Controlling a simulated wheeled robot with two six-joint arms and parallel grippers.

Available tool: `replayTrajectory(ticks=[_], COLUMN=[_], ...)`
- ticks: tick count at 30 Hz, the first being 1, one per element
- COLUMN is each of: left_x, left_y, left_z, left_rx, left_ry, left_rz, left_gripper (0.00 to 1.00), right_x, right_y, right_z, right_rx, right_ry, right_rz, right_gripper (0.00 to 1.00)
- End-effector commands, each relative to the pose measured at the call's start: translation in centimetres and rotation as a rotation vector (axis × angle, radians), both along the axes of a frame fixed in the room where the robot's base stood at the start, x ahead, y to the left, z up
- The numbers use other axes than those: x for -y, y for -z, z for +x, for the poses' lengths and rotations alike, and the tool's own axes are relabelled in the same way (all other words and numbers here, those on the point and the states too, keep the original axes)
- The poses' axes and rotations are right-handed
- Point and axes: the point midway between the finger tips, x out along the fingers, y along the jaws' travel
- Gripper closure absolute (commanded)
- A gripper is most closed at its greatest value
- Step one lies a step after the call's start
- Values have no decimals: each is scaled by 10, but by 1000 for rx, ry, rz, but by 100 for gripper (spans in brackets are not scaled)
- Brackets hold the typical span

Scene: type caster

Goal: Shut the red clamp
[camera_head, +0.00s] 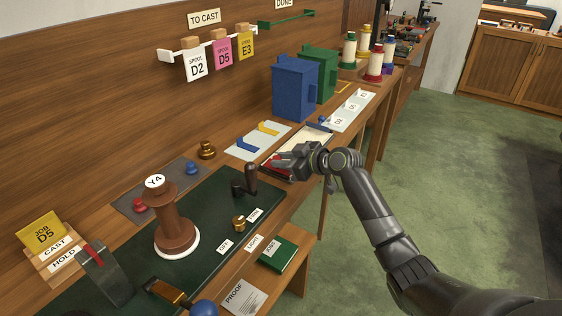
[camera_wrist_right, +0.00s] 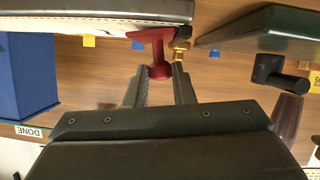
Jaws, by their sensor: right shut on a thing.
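The red clamp (camera_wrist_right: 160,62) sits at the edge of a shallow tray (camera_wrist_right: 95,22) in the right wrist view. Its rounded end lies between the two fingers of my right gripper (camera_wrist_right: 160,84), which is shut on it. In the head view, my right gripper (camera_head: 280,162) is at the tray's near edge, and a bit of the red clamp (camera_head: 271,164) shows beside the fingertips. The gripper hides most of the clamp there, so I cannot tell how far it is turned. My left gripper is not in view.
A blue box (camera_head: 294,88) and a green box (camera_head: 320,70) stand behind the tray. A dark crank handle (camera_head: 250,180) rises to the left of my gripper. A brown spool (camera_head: 174,228) stands on the green mat (camera_head: 205,258). The floor at right is clear.

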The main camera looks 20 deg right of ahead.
Motion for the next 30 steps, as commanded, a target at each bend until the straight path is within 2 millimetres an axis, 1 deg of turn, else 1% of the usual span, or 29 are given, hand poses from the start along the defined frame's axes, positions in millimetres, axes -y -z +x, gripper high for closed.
replayTrajectory(ticks=[10,27,28,30], left_x=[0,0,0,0], left_y=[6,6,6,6], left_z=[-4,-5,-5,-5], left_rx=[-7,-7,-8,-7], left_ry=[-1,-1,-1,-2], left_rz=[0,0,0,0], left_gripper=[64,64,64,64], right_x=[6,7,7,7], right_y=[3,3,3,3], right_z=[4,5,5,5], right_rx=[-94,-113,-113,-113], right_ry=[1,1,1,1], right_rz=[118,142,141,141], right_gripper=[100,100,75,66])
